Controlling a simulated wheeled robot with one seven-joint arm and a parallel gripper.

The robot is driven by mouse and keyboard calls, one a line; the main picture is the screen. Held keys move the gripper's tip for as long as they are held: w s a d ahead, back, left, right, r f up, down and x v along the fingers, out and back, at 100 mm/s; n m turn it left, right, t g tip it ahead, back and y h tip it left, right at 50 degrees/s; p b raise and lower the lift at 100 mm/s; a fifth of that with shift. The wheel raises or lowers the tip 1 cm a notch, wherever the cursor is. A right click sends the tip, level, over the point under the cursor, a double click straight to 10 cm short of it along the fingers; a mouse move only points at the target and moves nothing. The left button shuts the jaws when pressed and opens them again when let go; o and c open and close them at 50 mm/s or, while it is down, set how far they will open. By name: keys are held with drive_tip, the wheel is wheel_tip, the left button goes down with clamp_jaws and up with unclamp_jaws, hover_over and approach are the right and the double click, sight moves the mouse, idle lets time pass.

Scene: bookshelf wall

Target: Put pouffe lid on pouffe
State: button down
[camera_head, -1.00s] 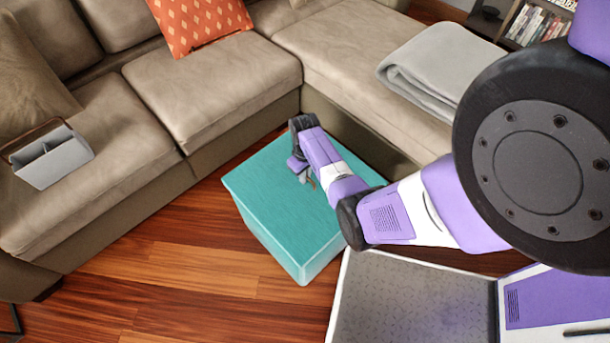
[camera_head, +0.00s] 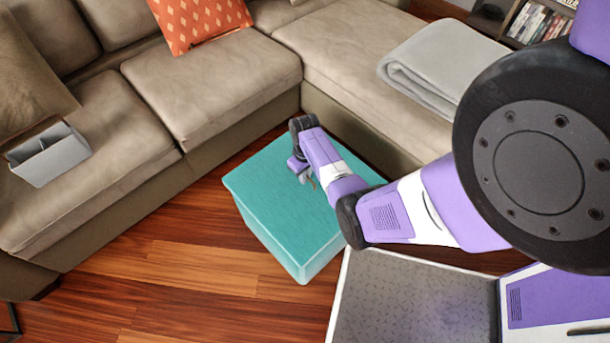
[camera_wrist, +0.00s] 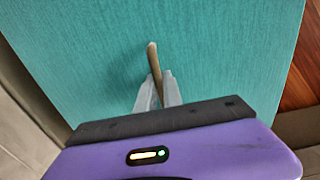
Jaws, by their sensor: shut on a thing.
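The teal pouffe (camera_head: 265,214) stands on the wood floor in front of the sofa. Its teal lid (camera_head: 292,222) shows as the flat top and appears to sit on it, with no clear gap along the visible front edges. My gripper (camera_head: 308,182) is over the lid's far middle part. In the wrist view my gripper (camera_wrist: 158,88) is shut on a thin brown handle (camera_wrist: 153,58) that rises from the teal lid (camera_wrist: 225,50). The far side of the pouffe is partly hidden by my arm.
A brown sectional sofa (camera_head: 215,75) runs behind and to the right of the pouffe. It bears an orange cushion (camera_head: 198,20), a grey caddy (camera_head: 50,155) and a folded grey blanket (camera_head: 440,62). Bare wood floor (camera_head: 165,265) lies to the left and front.

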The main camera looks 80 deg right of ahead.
drive_tip(key=shift+d, duration=0.1)
drive_tip(key=c, duration=1.5)
unclamp_jaws()
drive_tip(key=shift+o, duration=0.5)
wheel_tip(320, 180, up, 8)
drive_tip(key=shift+f+p, duration=0.1)
drive_tip(key=shift+p, duration=1.1)
